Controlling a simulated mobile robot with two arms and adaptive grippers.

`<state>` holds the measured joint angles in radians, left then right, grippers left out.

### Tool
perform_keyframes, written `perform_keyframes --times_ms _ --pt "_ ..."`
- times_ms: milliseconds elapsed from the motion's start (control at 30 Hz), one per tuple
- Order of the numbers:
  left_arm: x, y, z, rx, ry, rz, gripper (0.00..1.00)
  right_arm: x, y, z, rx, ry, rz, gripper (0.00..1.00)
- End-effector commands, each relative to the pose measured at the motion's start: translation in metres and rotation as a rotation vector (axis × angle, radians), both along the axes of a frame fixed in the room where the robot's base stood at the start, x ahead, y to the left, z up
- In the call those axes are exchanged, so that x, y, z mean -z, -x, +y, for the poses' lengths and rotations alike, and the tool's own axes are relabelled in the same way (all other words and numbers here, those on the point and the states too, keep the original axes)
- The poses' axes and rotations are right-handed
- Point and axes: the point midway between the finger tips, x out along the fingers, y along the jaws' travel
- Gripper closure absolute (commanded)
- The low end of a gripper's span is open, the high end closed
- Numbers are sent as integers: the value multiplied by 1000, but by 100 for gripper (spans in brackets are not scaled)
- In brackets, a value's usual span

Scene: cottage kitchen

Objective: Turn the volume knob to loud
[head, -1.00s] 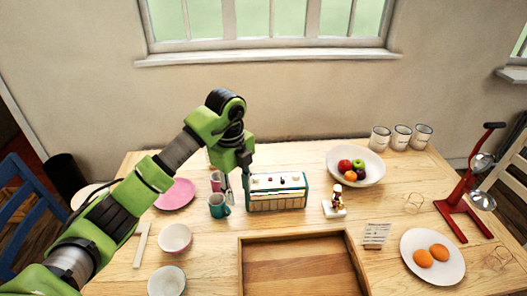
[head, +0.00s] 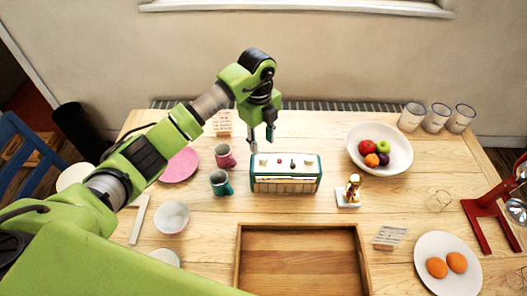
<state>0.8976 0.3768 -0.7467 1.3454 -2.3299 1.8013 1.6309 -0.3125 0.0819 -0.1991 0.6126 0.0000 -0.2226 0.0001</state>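A teal and cream radio (head: 285,186) stands on the wooden table, with a slatted front. On its top are a white knob (head: 263,161) at the left, a white knob (head: 308,162) at the right, and small red and dark controls between them. Which knob is the volume knob, and its setting, are too small to tell. My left gripper (head: 261,142) hangs fingers-down above and behind the radio's left end. Its two fingers look apart with nothing between them. It appears clear of the knobs. My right gripper is not in view.
Pink (head: 224,156) and teal (head: 220,183) mugs stand close left of the radio. A figurine (head: 351,187) and a fruit bowl (head: 359,136) are to its right. A wooden tray (head: 240,262) lies in front. A small lettered card stand (head: 222,124) is behind left.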

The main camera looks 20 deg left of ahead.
Motion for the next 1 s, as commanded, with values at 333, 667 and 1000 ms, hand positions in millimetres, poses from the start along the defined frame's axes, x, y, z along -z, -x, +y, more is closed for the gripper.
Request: perform_keyframes --times_ms 333,667,1000 --pt "62 -3 -3 0 2 2 65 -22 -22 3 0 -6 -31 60" --pt "78 -4 -3 2 0 -1 65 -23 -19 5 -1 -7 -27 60" --pt "78 -4 -3 1 0 -1 100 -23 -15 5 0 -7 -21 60"
